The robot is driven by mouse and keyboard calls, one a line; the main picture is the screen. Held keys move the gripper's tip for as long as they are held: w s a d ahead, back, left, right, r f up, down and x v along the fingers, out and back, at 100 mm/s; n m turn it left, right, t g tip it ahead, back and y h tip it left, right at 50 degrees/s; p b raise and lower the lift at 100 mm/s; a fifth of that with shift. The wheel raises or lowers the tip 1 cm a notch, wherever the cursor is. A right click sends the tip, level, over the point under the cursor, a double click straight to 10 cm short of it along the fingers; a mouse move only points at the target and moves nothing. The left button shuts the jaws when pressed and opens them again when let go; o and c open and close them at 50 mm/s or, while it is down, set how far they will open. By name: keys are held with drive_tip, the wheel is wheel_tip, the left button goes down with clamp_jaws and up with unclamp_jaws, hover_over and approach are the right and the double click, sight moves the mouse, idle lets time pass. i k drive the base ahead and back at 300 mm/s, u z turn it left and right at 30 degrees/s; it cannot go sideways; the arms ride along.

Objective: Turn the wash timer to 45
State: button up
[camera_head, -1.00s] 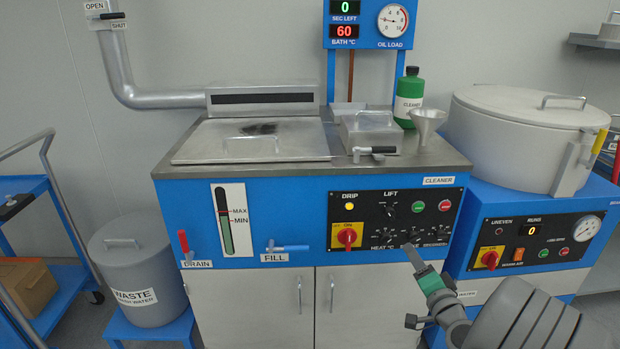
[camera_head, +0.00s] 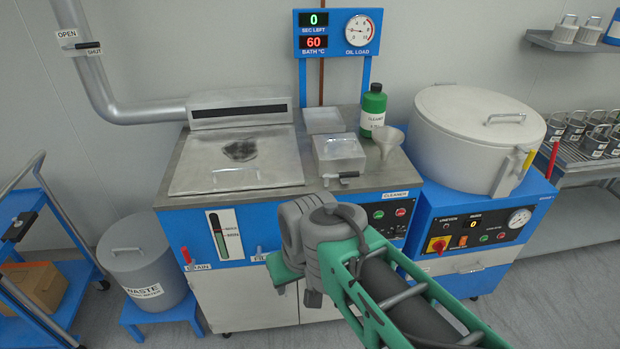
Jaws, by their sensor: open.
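The wash timer is hidden in the head view, behind my arm. Only the right end of the black control panel (camera_head: 391,218) shows, with a green button (camera_head: 378,214) and a red button (camera_head: 400,211). The blue washer (camera_head: 185,232) carries this panel on its front. My gripper (camera_head: 285,273) appears as a green end piece below my grey wrist, in front of the washer. Its fingers cannot be made out, and nothing shows held in it. The display (camera_head: 314,19) reads 0 seconds left, and the bath display (camera_head: 314,42) reads 60.
A cleaner bottle (camera_head: 373,108), a funnel (camera_head: 387,140) and a metal box (camera_head: 340,156) stand on the washer top. A round-lidded machine (camera_head: 470,130) stands right. The waste bin (camera_head: 140,262) and a blue trolley (camera_head: 75,268) stand left. Floor shows in front.

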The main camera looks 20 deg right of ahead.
sight(397, 232)
drive_tip(key=u, duration=0.2)
drive_tip(key=k, duration=0.4)
drive_tip(key=z, duration=0.2)
